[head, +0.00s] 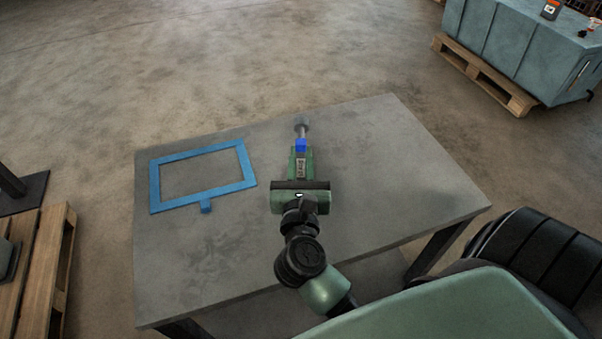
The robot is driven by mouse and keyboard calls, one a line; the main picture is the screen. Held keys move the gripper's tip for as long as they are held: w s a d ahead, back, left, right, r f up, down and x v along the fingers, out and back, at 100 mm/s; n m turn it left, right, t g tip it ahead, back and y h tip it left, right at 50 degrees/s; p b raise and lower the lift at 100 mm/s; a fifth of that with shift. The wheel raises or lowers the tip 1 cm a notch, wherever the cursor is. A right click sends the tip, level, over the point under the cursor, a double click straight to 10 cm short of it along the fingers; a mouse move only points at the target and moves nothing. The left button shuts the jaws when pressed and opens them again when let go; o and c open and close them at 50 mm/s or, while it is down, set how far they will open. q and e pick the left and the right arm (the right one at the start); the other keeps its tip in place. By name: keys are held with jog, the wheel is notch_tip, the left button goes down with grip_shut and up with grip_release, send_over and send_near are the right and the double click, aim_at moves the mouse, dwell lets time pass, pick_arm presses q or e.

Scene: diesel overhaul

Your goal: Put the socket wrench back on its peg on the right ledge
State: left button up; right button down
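One gripper (301,150) of mine is in the head view, over the middle of the grey table. Its arm comes in from the lower right, so I take it as my right one. Its fingers look closed around the socket wrench (302,133). A blue part shows at the fingertips and a metal shaft with a dark round end points away from me. The gripper hides the rest of the wrench. I cannot tell whether the wrench touches the table. No peg or ledge can be made out. My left gripper is not in view.
A flat blue rectangular frame with a short tab (206,207) lies on the table (400,170), left of the gripper. The table's right part is bare. A grey-blue crate (515,45) on a wooden pallet (482,75) stands back right. Another pallet (55,265) is at the left.

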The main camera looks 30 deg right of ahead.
jog(key=shift+f+b, duration=0.3)
jog(key=shift+f, duration=1.95)
